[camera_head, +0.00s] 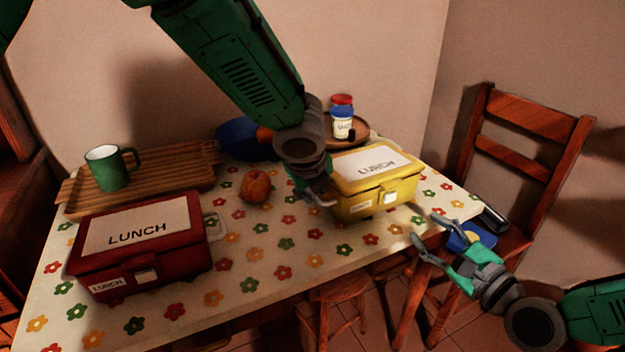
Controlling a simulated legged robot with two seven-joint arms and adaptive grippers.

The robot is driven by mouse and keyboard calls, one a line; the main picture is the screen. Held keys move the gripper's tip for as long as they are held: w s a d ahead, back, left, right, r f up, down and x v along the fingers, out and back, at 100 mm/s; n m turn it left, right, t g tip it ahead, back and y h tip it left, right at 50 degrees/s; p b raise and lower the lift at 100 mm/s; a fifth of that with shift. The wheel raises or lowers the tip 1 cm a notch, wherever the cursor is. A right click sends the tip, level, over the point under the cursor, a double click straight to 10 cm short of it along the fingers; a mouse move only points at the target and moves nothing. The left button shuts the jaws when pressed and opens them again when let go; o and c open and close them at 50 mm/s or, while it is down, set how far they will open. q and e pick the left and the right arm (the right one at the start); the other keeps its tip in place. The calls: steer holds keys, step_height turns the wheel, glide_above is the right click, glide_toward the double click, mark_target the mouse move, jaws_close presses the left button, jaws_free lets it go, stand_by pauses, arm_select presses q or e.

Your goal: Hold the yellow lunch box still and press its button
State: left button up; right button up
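The yellow lunch box (353,207) stands shut on the flowered table, with a white LUNCH label on its lid. A pale button (390,197) shows on its front face. My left gripper (324,196) is at the box's left side, close to or touching it; its arm hides part of the fingers, so I cannot tell how far they are apart. My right gripper (428,229) is open and empty, in front and to the right of the box near the table's edge, its fingers pointing toward the table.
A red lunch box (190,252) stands at front left. Behind are a wooden tray (150,187) with a green mug (106,169), an orange fruit (255,186), a blue bowl (236,135) and a jar (342,122). A chair (522,122) stands right. The table's front middle is clear.

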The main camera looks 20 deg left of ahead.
arm_select(q)
steer(key=shift+w+f, duration=0.25)
steer(key=shift+f, duration=0.2)
jaws_close()
arm_select(e)
steer(key=shift+s+d, duration=0.1)
jaws_close()
steer(key=s+d+n, duration=0.1)
steer(key=n, duration=0.2)
steer(key=s+d+n, duration=0.1)
steer(key=n, duration=0.3)
steer(key=s+d+n, duration=0.1)
steer(key=n, duration=0.2)
steer(key=shift+s+d+n, duration=0.3)
steer(key=shift+n, duration=0.1)
